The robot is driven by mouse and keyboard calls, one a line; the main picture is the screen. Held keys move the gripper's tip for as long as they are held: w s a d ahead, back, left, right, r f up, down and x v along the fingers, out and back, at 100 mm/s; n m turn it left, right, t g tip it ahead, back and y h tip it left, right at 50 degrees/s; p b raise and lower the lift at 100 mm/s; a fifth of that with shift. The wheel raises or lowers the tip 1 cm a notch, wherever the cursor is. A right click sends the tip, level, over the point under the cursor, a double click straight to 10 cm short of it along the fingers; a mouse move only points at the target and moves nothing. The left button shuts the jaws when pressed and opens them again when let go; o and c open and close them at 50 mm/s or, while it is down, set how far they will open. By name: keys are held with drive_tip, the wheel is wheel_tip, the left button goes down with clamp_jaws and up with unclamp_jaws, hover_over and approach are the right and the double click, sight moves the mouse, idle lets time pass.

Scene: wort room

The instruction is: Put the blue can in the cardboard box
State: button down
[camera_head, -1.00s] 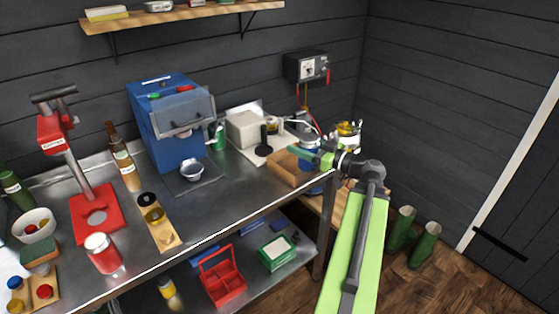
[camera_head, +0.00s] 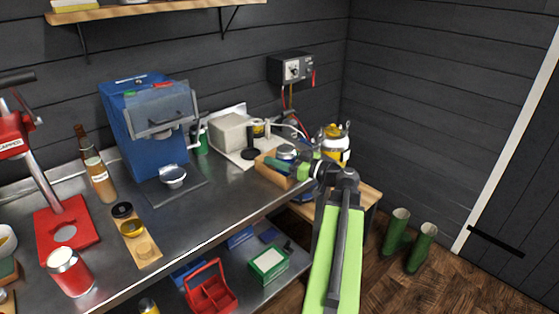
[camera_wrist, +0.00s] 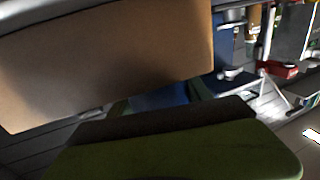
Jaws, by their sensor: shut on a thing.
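The blue can (camera_head: 287,152) shows a pale grey top and a strip of blue side in the head view, at the cardboard box's back right. My gripper (camera_head: 281,162) is shut on the can, and a green jaw crosses in front of it. The open cardboard box (camera_head: 268,172) stands on the steel bench near its right end. The can overlaps the box in the picture; whether it is inside or just above the rim is hidden. In the wrist view a tan cardboard panel (camera_wrist: 110,60) fills the upper left, with a green jaw (camera_wrist: 180,150) below it.
A white-and-yellow container (camera_head: 334,145) stands right of my gripper on a wooden surface. A tap, a pale block (camera_head: 231,132) and a blue machine (camera_head: 150,125) are on the bench to the left. Bare bench lies in front of the box.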

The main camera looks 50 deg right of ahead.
drive_tip(key=shift+f, duration=0.15)
drive_tip(key=shift+c, duration=2.3)
unclamp_jaws()
drive_tip(key=shift+r, duration=0.25)
drive_tip(key=v, duration=1.2)
